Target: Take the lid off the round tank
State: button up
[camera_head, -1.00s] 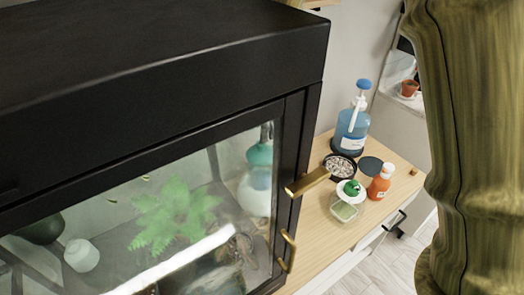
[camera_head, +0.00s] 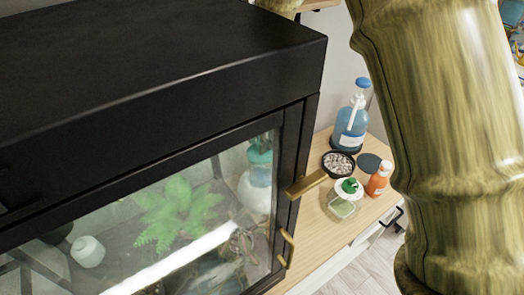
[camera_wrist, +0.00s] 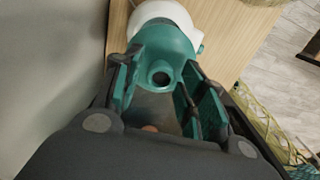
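A white round vessel with a teal top (camera_wrist: 163,52), which looks like the round tank, is in the wrist view; the top has a dark round hole facing the camera. Its white body (camera_wrist: 165,12) is partly cut off at the upper edge. In the head view, a similar teal top (camera_head: 260,170) and white body (camera_head: 256,196) show through the cabinet's glass. My gripper (camera_wrist: 160,76) is open, its teal-padded fingers to either side of the teal top's near part. I cannot tell whether they touch it. The gripper itself is not clear in the head view.
A black glass-fronted cabinet (camera_head: 160,75) with brass handles fills the left. Right of it, a wooden top (camera_head: 318,208) holds a blue pump bottle (camera_head: 349,130), an orange bottle (camera_head: 379,180), a dark pebble bowl (camera_head: 338,164) and a small glass jar (camera_head: 341,208).

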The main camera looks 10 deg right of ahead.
jog(key=c, duration=0.6)
jog(key=shift+c, duration=0.2)
